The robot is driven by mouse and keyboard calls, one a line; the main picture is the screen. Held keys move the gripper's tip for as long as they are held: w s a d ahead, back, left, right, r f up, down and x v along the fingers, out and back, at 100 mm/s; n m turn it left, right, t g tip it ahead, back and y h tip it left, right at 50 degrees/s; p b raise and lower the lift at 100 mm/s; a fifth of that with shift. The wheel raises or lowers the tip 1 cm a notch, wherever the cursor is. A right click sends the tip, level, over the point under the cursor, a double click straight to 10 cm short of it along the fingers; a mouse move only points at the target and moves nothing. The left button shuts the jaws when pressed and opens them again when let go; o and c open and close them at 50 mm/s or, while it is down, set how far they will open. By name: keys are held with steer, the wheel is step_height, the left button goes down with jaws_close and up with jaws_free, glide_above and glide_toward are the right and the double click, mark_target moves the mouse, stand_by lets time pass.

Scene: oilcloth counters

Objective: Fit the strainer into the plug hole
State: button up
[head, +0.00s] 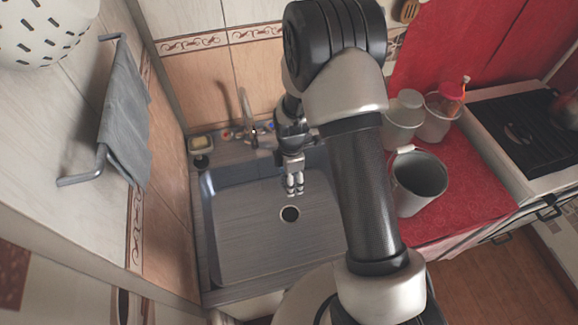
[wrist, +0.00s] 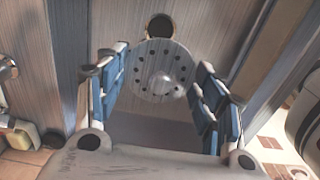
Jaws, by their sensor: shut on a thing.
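The strainer (wrist: 150,84) is a pale round disc with a ring of small dark holes and a raised knob in its middle. My gripper (head: 294,190) is shut on it, and the blue-padded fingers stand on either side of it in the wrist view. The plug hole (head: 290,213) is a dark round opening in the sink floor, just below my gripper in the head view. It also shows in the wrist view (wrist: 160,27), just beyond the strainer's far edge and partly covered by it. I cannot make out the strainer in the head view.
The grey sink (head: 250,245) is otherwise empty, with raised walls around it. A tap (head: 247,105) stands at its back edge. A grey pot (head: 418,180) stands on the red counter to the right. A towel (head: 124,120) hangs on the left wall.

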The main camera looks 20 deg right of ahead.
steer(key=b, duration=1.1)
glide_above(290, 216)
step_height(290, 216, down, 16)
steer(key=shift+d+f+b, duration=0.1)
steer(key=shift+f+b, duration=1.75)
steer(key=shift+f, duration=1.1)
steer(key=shift+f+b, duration=0.85)
steer(key=o, duration=1.1)
steer(key=shift+r, duration=0.1)
steer(key=shift+r+p, duration=2.7)
steer(key=shift+r, duration=1.25)
